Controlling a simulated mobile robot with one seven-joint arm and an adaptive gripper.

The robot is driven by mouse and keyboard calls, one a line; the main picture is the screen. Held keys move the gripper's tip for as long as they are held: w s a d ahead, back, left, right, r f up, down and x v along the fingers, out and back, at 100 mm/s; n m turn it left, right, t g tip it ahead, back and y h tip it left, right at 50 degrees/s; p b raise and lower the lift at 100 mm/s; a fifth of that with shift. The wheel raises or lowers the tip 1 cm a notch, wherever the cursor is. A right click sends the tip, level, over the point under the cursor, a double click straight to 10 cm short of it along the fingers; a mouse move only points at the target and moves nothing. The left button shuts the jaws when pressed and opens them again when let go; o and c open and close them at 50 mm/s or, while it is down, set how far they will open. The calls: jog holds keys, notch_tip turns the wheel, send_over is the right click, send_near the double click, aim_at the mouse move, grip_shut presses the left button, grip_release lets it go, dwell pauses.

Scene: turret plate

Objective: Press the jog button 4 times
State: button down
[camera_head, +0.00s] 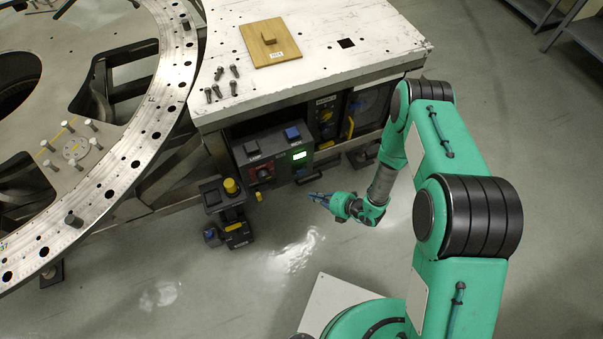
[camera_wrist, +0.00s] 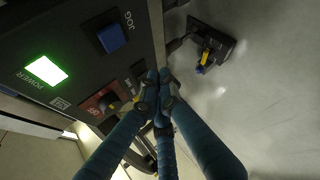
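The jog button is a blue square on a dark control panel. My gripper (camera_head: 316,198) is in front of and to the right of the panel in the head view. In the wrist view the fingertips of my gripper (camera_wrist: 160,80) are together, with nothing visible between them. They appear apart from the jog button, which is unpressed as far as I can tell.
A lit green power lamp (camera_head: 300,155) and a red-backed switch (camera_head: 262,173) are on the same panel. A black pedestal with a yellow top (camera_head: 230,186) stands left of it. A white bench (camera_head: 320,55) overhangs the panel.

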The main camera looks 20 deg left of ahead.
aim_at(299, 175)
jog(key=w+a+b, duration=0.1)
jog(key=w+a, duration=0.5)
dwell(0.6)
jog(key=shift+w+a+b, duration=0.65)
jog(key=shift+w+a, duration=0.15)
jog(key=shift+a, duration=0.05)
dwell(2.7)
jog(key=shift+d, duration=0.1)
dwell(0.3)
jog(key=shift+s+d, duration=0.65)
jog(key=shift+s, duration=0.1)
jog(key=shift+s+d, duration=0.1)
jog(key=shift+d, duration=0.05)
jog(key=shift+s+d+p, duration=0.45)
jog(key=shift+s+d, duration=1.2)
jog(key=shift+r, duration=0.1)
